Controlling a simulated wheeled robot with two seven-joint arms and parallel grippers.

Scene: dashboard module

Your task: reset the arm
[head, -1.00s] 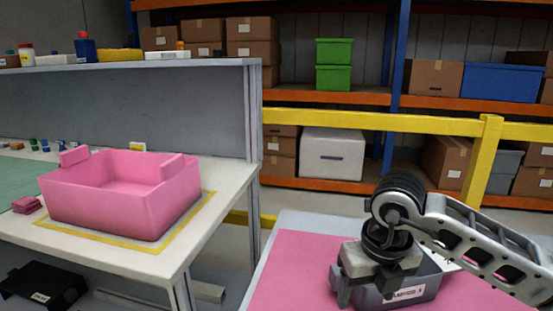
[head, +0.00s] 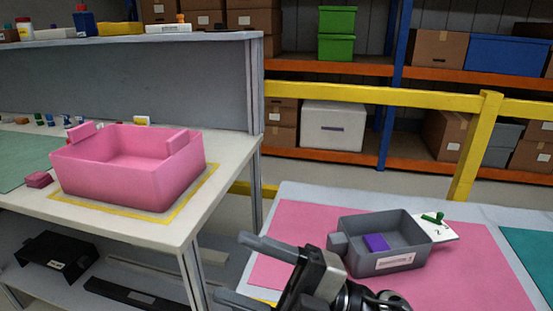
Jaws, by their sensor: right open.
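My right gripper (head: 236,270) is at the bottom of the head view, open and empty, its two fingers pointing left. It is in front of and to the left of a grey bin (head: 385,262) and apart from it. The grey bin stands on a pink mat (head: 470,277) and holds a purple block (head: 376,243). My left gripper is not in view.
A pink bin (head: 125,187) stands inside a yellow outline on the white workbench (head: 150,232) at left. A white card (head: 437,232) with a green piece lies behind the grey bin. A yellow rail (head: 375,97) and shelves stand behind.

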